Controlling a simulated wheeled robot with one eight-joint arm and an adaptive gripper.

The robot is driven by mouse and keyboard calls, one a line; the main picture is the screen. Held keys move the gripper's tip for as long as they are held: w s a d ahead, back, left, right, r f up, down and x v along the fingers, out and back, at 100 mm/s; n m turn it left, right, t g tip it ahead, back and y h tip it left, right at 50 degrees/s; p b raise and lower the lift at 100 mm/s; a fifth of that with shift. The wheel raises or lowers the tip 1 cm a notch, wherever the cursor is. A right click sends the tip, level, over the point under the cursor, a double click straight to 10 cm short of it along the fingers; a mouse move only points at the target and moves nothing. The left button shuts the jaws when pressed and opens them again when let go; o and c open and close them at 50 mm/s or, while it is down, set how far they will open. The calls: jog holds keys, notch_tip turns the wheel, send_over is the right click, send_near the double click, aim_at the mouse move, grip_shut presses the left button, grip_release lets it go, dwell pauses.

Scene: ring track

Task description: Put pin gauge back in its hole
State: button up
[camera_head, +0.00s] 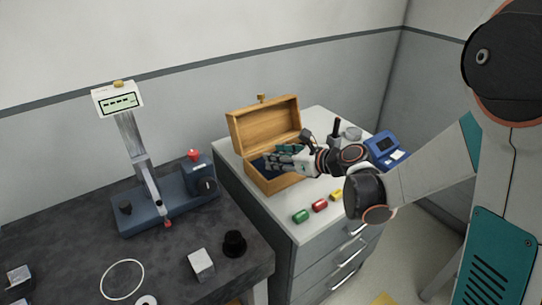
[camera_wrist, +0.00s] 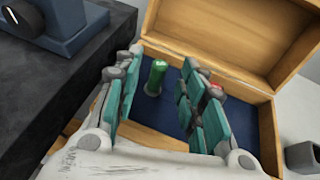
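The open wooden box (camera_head: 272,184) stands on the white cabinet top, lid tilted back. It also shows in the wrist view (camera_wrist: 215,55), with a dark blue lining (camera_wrist: 180,98). A green pin gauge (camera_wrist: 156,76) with a grey lower end stands roughly upright over the lining; whether its end sits in a hole I cannot tell. My gripper (camera_head: 283,158) reaches over the box. Its teal-padded fingers are apart on either side of the green pin, with visible gaps. A small red piece (camera_wrist: 217,88) shows by the right finger, mostly hidden.
Green (camera_head: 301,216), red (camera_head: 320,205) and yellow (camera_head: 337,195) cylinders lie along the cabinet's front edge. A blue device (camera_head: 384,147) stands to the right. A dark table (camera_head: 75,235) at left bears a gauge stand (camera_head: 170,205), a grey cube (camera_head: 201,264) and a black knob-like piece (camera_head: 234,244).

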jog(key=v, duration=0.8)
jog(key=s+d+r+n+g+h, duration=0.1)
jog(key=s+d+n+h, duration=0.4)
jog(key=s+n, duration=0.6)
jog(key=s+d+r+n+h, duration=0.1)
jog(key=s+d+n+h, duration=0.4)
jog(key=s+n, duration=0.7)
jog(key=d+n, duration=0.1)
jog(key=n, duration=0.2)
jog(key=shift+s+r+g, duration=0.35)
jog(key=shift+r+g, duration=0.05)
